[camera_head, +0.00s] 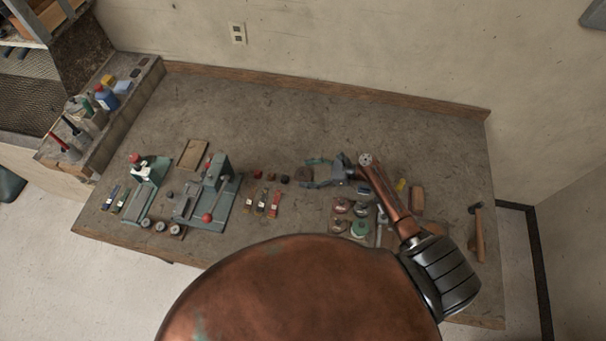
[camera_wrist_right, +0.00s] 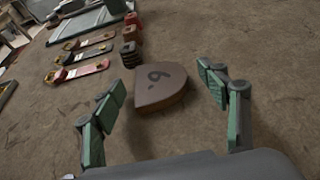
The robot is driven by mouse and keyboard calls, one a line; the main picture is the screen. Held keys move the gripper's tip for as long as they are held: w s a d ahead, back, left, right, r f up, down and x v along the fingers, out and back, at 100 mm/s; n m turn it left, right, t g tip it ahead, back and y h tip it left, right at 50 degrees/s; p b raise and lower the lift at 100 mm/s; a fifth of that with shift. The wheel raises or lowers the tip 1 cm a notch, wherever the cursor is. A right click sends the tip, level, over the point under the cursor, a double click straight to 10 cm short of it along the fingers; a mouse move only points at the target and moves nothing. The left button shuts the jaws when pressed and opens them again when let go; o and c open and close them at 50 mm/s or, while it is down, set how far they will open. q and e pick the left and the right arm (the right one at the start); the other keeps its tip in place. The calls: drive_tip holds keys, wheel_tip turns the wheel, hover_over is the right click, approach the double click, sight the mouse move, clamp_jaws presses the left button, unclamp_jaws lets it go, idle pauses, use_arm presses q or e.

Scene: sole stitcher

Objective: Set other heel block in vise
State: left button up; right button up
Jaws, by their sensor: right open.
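A brown D-shaped heel block with a dark numeral on top (camera_wrist_right: 160,87) lies on the bench in the right wrist view. In the head view the heel block (camera_head: 303,174) is a small brown shape by my right gripper (camera_head: 310,173). In the wrist view my right gripper (camera_wrist_right: 163,78) is open, its green fingers on either side of the block with gaps showing. Two teal bench devices with red knobs (camera_head: 215,188) (camera_head: 145,185) stand to the left. I cannot tell which is the vise or whether it holds a block. My left gripper is out of view.
Small red and dark blocks (camera_head: 270,176) and several coloured strips (camera_head: 263,200) lie between the block and the nearer device. A dark stack (camera_wrist_right: 130,52) stands just beyond the block. The bench's back is clear.

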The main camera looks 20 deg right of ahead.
drive_tip(key=shift+w+a+f, duration=0.1)
drive_tip(key=shift+f, duration=0.05)
drive_tip(key=shift+c, duration=0.6)
drive_tip(key=c, duration=1.3)
drive_tip(key=shift+o, duration=0.2)
